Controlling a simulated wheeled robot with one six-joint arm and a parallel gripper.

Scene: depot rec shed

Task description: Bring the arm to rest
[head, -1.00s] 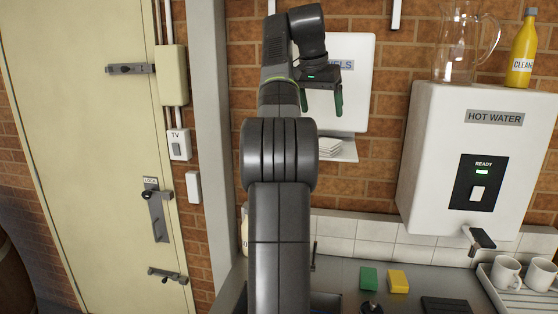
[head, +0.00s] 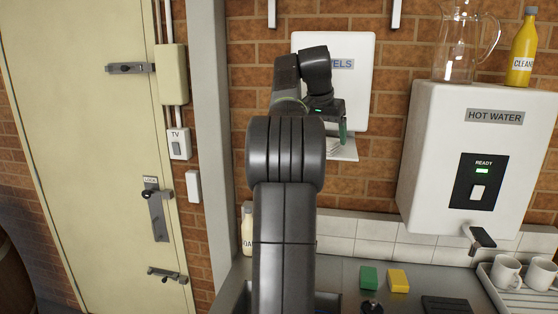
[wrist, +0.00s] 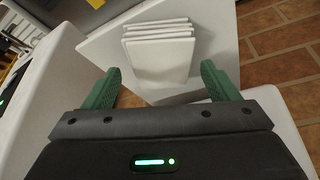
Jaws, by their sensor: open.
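My gripper (head: 335,132) is in front of the lower part of the white towel dispenser (head: 357,75) in the head view. In the wrist view my gripper (wrist: 160,84) shows two green fingers spread wide apart with nothing between them. A stack of folded white towels (wrist: 158,50) lies beyond the fingertips on the dispenser's tray (wrist: 104,47). In the head view my arm hides part of the dispenser and one of the fingers.
A hot water unit (head: 463,150) hangs at the right, with a glass jug (head: 458,45) and a yellow cleaner bottle (head: 522,48) on top. On the counter are a green sponge (head: 369,279), a yellow sponge (head: 398,281) and white mugs (head: 505,272). A soap bottle (head: 246,232) stands left of my arm.

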